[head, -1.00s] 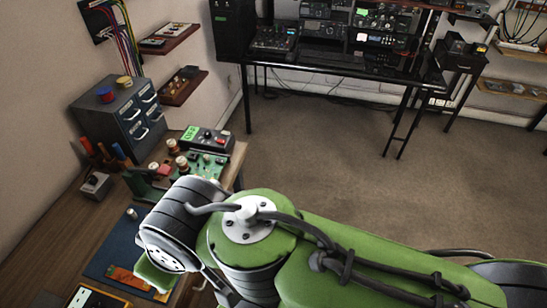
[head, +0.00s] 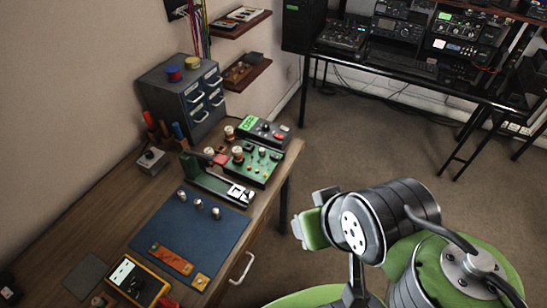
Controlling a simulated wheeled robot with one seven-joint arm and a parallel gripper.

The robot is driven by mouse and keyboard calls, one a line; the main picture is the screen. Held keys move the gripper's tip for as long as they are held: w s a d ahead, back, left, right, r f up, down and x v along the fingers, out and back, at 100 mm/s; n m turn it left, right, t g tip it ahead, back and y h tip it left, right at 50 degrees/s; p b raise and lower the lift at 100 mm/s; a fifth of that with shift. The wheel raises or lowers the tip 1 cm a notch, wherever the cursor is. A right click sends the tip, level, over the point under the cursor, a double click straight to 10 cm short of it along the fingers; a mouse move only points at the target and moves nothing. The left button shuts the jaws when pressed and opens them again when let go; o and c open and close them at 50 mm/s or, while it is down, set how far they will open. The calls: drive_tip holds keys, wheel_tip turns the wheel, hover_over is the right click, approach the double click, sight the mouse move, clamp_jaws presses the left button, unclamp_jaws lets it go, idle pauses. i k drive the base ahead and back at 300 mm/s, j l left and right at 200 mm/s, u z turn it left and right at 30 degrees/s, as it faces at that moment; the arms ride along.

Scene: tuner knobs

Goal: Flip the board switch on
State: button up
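The green circuit board (head: 262,172) lies on the wooden workbench, toward its far right edge, with knobs and small coloured parts on top. A white and black part (head: 240,193) shows at the near end of the green bracket beside the board; I cannot tell whether it is the switch, nor its position. My gripper (head: 309,226) is off the right edge of the bench, beside the board and apart from it. It is seen partly from behind, its fingers are not clear, and nothing shows held in it.
A blue mat (head: 190,240) with knobs and an orange strip lies nearer. A yellow meter (head: 138,283) is at the front. A black box with a green display (head: 263,131), a grey drawer cabinet (head: 185,100) and a small grey box (head: 151,161) stand farther back.

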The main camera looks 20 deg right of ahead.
sight(276, 156)
drive_tip(key=i+u, duration=0.25)
drive_tip(key=u, duration=0.2)
drive_tip(key=i+l+u, duration=0.1)
drive_tip(key=i+u, duration=0.15)
drive_tip(key=u, duration=0.15)
